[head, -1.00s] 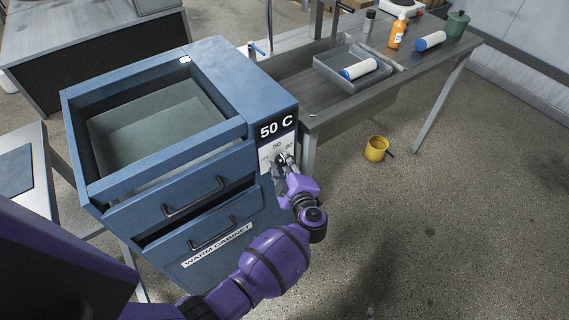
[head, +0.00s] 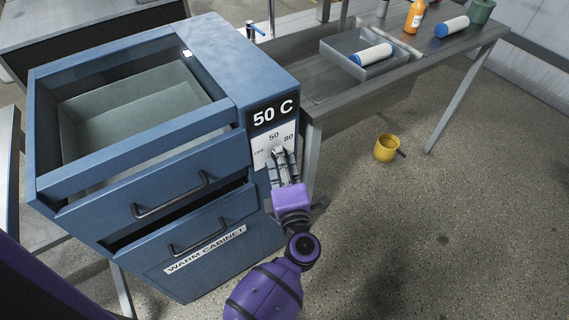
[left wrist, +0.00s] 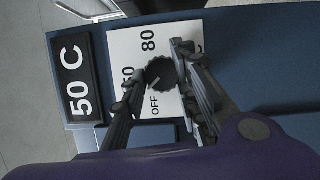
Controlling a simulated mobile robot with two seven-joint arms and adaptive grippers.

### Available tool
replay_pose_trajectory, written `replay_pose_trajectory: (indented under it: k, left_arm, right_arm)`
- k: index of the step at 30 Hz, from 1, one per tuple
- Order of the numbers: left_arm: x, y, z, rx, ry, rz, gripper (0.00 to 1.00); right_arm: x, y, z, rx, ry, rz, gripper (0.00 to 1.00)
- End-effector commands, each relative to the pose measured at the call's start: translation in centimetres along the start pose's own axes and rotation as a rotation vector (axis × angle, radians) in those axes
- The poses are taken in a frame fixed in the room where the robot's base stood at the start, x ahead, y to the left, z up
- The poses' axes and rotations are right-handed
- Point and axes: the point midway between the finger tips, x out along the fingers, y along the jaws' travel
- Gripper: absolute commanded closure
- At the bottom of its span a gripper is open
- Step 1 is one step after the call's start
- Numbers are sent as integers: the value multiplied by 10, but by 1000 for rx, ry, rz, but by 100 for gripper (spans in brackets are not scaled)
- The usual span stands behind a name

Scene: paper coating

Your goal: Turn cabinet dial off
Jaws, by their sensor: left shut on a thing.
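The blue warm cabinet (head: 222,62) stands at the left of the head view. Its black display (head: 272,113) reads 50 C and also shows in the left wrist view (left wrist: 78,80). Below it is a white dial plate (head: 259,146) marked OFF, 50 and 80. The round black dial (left wrist: 161,72) shows in the left wrist view; my gripper hides most of it in the head view. My left gripper (head: 279,154) is at the plate, with its fingers (left wrist: 156,68) on either side of the dial, shut on it. I cannot clearly read the pointer. My right gripper is out of view.
The cabinet's upper compartment (head: 90,177) is open at the top, and the lower drawer (head: 188,238) stands slightly ajar. A metal bench (head: 330,88) behind holds a grey tray (head: 390,63). A yellow mug (head: 386,149) is on the floor, with free floor around it.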

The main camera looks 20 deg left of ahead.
Motion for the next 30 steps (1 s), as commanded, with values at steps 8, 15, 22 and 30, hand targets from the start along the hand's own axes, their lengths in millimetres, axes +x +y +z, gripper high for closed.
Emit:
replay_pose_trajectory:
  k: [8, 15, 22, 30]
  left_arm:
    - [0, -3, 2, -225, -5, 102, 98]
    - [0, 0, 1, -365, -6, 163, 98]
    - [0, 2, 1, -440, -5, 195, 98]
    - [1, 5, 0, -466, -5, 209, 98]
  right_arm:
    - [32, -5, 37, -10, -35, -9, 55]
    - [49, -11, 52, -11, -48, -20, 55]
    - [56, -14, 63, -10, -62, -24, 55]
    - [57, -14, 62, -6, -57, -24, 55]
